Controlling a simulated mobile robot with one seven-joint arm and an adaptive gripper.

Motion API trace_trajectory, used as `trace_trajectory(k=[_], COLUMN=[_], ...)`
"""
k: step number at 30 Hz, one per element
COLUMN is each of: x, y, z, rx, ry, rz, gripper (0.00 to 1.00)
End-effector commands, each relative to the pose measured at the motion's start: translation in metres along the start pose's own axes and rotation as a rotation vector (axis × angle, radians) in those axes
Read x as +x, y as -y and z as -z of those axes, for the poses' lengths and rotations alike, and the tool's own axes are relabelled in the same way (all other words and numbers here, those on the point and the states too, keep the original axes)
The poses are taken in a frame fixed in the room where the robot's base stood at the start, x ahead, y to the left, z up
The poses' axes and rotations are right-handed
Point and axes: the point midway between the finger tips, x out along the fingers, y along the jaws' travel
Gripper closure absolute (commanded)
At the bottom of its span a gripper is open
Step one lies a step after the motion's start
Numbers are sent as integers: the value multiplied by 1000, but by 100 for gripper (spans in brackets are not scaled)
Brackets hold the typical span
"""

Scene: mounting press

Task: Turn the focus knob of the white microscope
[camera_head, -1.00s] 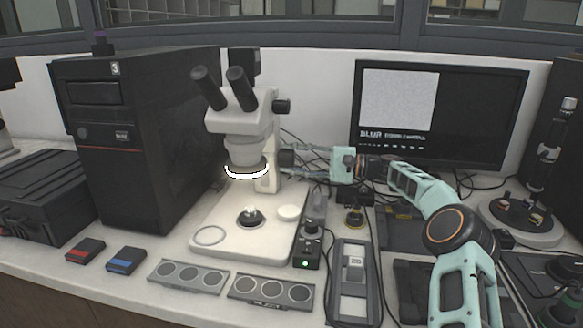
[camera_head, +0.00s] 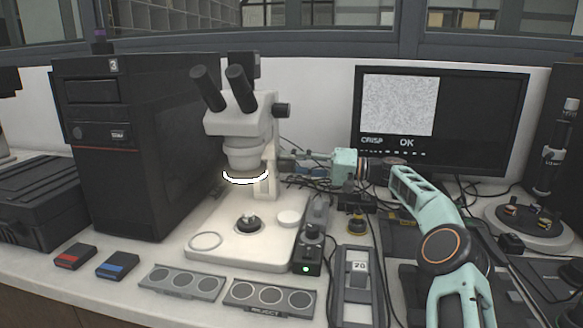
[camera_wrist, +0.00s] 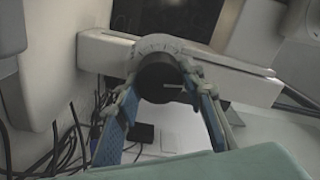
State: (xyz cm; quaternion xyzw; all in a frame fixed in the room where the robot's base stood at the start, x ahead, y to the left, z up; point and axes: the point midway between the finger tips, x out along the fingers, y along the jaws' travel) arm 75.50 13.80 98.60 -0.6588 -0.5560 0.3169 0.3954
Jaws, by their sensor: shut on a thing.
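The white microscope (camera_head: 240,125) stands upright on its pale base, with black eyepieces and a glowing ring light under its head. Its black round focus knob (camera_wrist: 158,80) is on the side of the column, with a pale line on its face pointing right in the wrist view. My gripper (camera_wrist: 161,82) is shut on this knob, with one blue finger on each side. In the head view my gripper (camera_head: 282,163) reaches the column from the right, and its fingers largely hide the knob. The monitor (camera_head: 440,120) shows a grainy picture and the words "CRISP" and "OK".
A black computer tower (camera_head: 140,140) stands left of the microscope. Sample trays (camera_head: 182,281), a small control box (camera_head: 308,255) and a grey device reading 20 (camera_head: 358,285) lie in front. Cables run behind my gripper. A round stand (camera_head: 520,215) is at the right.

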Motion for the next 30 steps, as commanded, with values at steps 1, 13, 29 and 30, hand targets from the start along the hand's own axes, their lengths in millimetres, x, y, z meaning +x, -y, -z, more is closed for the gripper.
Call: trace_trajectory(k=[1, 13, 29, 30], x=[0, 0, 0, 0], y=[-2, -1, 0, 0], z=[-1, -1, 0, 0], rx=[-16, -62, -60, -60], ry=[3, 4, 2, 2], rz=[-1, -1, 0, 0], gripper=[88, 88, 46, 46])
